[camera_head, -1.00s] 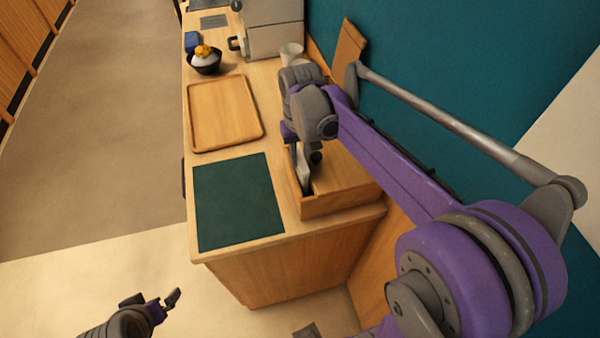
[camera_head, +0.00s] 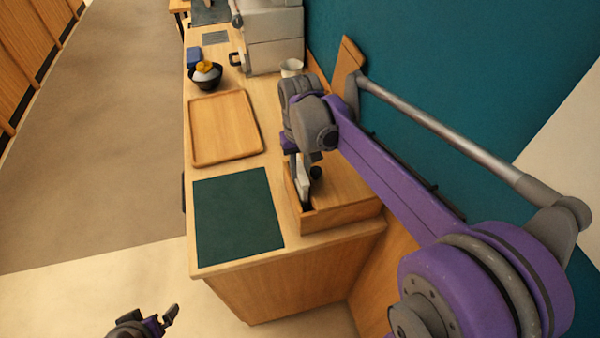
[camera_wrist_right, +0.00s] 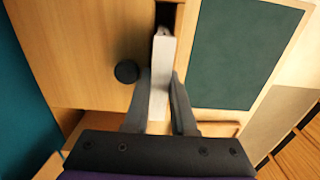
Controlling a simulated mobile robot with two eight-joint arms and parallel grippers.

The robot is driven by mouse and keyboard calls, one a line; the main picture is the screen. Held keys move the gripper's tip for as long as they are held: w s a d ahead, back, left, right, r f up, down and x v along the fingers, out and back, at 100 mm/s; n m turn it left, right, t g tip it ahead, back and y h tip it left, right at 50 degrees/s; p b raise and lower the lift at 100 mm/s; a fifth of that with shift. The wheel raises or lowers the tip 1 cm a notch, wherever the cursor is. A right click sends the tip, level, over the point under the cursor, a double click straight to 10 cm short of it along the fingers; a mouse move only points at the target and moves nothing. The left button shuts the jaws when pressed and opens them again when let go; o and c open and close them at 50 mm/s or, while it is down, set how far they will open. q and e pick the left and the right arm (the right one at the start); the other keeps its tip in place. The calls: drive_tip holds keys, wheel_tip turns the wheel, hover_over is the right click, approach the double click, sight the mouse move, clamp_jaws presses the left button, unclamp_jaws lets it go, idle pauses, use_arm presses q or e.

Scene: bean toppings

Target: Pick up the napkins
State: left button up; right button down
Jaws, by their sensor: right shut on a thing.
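The napkins show as a narrow white stack (camera_wrist_right: 160,75) in the right wrist view, standing in the dark slot of a wooden box. In the head view they are a small white piece (camera_head: 303,187) at the left end of that box (camera_head: 342,214). My right gripper (camera_wrist_right: 161,76) points down into the slot and is shut on the napkins, with one finger on each side. In the head view this gripper (camera_head: 305,170) partly hides them. My left gripper (camera_head: 152,322) is open and empty, low at the left, away from the counter.
A dark green mat (camera_head: 238,218) lies left of the box, near the counter's front edge. A wooden tray (camera_head: 224,128) lies behind it. Farther back are a dark bowl (camera_head: 205,82) with food, a blue item (camera_head: 194,57), a white cup (camera_head: 291,67) and a grey machine (camera_head: 274,40).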

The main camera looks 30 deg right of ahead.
use_arm(q)
drive_tip(key=w+r+p, duration=0.3)
drive_tip(key=r+p, duration=0.1)
drive_tip(key=r, duration=0.2)
drive_tip(key=shift+w+r+t, duration=0.25)
drive_tip(key=shift+r+t, duration=0.1)
drive_tip(key=shift+t, duration=0.05)
use_arm(e)
wheel_tip(320, 180, up, 30)
drive_tip(key=shift+f, duration=0.2)
idle(0.8)
